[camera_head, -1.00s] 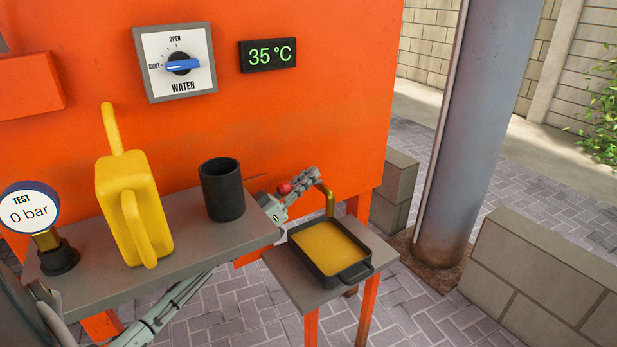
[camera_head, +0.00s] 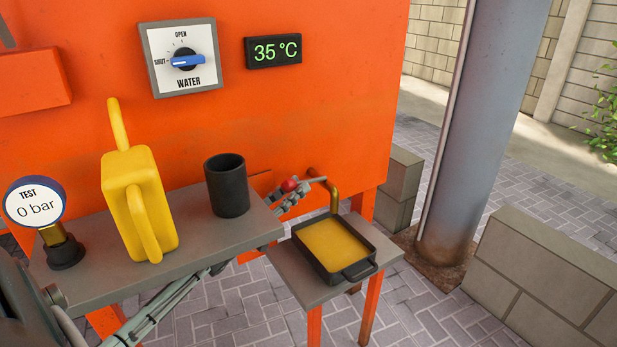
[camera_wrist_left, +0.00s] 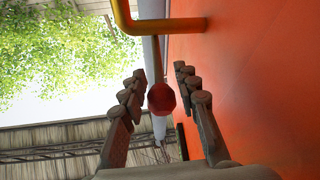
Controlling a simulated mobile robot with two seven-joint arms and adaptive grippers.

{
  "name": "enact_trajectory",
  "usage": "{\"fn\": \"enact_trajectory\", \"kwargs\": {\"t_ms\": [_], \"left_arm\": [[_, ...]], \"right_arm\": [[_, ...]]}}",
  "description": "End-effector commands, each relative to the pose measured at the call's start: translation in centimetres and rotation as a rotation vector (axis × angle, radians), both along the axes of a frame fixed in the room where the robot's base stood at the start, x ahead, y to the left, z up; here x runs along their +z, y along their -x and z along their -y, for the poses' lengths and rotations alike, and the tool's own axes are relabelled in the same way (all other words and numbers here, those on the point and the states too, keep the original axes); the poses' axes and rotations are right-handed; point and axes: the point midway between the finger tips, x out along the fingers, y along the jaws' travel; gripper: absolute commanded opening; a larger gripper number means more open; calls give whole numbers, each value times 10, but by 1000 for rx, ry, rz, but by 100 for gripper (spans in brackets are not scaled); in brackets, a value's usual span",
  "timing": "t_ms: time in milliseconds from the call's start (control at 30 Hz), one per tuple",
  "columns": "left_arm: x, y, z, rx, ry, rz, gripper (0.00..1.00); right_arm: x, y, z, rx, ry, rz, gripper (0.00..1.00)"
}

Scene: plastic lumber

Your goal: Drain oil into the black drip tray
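The black drip tray (camera_head: 307,263) sits on a low grey stand at the right, with flat yellow oil (camera_head: 334,244) in it. A brass drain pipe (camera_head: 333,196) bends down over its back edge; I see no stream. A red knob (camera_head: 289,185) shows left of the pipe in the head view. My left gripper (camera_head: 307,190) is beside the knob, just under the pipe's bend. In the left wrist view the left gripper (camera_wrist_left: 163,88) is open, with the red knob (camera_wrist_left: 161,98) between its fingers and gaps at both sides. My right gripper is out of view.
A grey shelf (camera_head: 205,240) holds a yellow jug (camera_head: 140,205), a black cup (camera_head: 228,187) and a test gauge (camera_head: 36,203) reading 0 bar.

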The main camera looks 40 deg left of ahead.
Motion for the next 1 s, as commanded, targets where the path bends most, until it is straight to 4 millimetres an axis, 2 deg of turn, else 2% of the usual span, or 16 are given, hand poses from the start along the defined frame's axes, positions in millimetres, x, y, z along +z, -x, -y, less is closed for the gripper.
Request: {"fn": "enact_trajectory", "kwargs": {"t_ms": [133,333,1000], "left_arm": [[-12,27,-8,-1,-1,-2,31],[-20,47,-15,-1,1,1,31],[-21,51,-16,-1,0,2,31]], "right_arm": [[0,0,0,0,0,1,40],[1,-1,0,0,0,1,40],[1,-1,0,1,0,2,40]]}}
